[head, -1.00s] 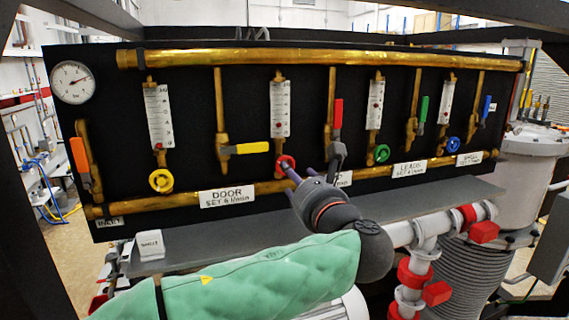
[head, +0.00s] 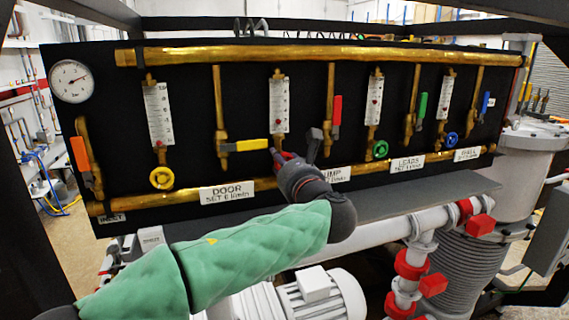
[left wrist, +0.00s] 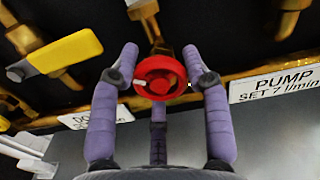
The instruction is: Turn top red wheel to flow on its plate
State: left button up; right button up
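The red wheel (left wrist: 160,77) sits on a brass valve, in the middle of the left wrist view. In the head view it is mostly hidden behind my left gripper (head: 290,157). In the left wrist view the purple fingers of my left gripper (left wrist: 160,55) stand apart, one on each side of the wheel. A third finger is below it. I cannot tell whether any finger touches the rim. The plate beside the wheel (left wrist: 283,82) reads PUMP, SET 7 l/min. The scaled flow tube (head: 279,105) above the wheel shows a red float. My right gripper is not in view.
A yellow lever (head: 243,145) lies level to the left of the wheel, and a red lever (head: 337,112) stands upright to the right. Other wheels are yellow (head: 162,178), green (head: 380,149) and blue (head: 452,139). A grey shelf (head: 400,203) runs below the panel.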

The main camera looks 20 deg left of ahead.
pick_arm(q)
jog(key=shift+f, duration=0.2)
jog(key=shift+c, duration=0.3)
jog(key=n+b, duration=0.2)
jog(key=b, duration=0.1)
jog(key=shift+d+f, duration=0.1)
jog(key=shift+f, duration=0.1)
jog(key=n+b, duration=0.3)
jog(key=n, duration=0.1)
jog(key=shift+w+d, duration=0.1)
jog(key=n+b, duration=0.6)
jog(key=n, duration=0.1)
jog(key=n+b, duration=0.2)
jog(key=shift+r+n, duration=0.2)
jog(key=shift+n, duration=0.2)
jog(key=n+b, duration=0.2)
jog(key=n, duration=0.1)
jog(key=shift+r+n, duration=0.1)
jog(key=shift+n, duration=0.3)
jog(key=n, duration=0.1)
jog(key=n+b, duration=0.2)
jog(key=n, duration=0.1)
jog(key=shift+r, duration=0.25)
jog(key=shift+r+n, duration=0.15)
jog(key=shift+n, duration=0.45)
jog(key=shift+a+r, duration=0.15)
jog(key=shift+a, duration=0.05)
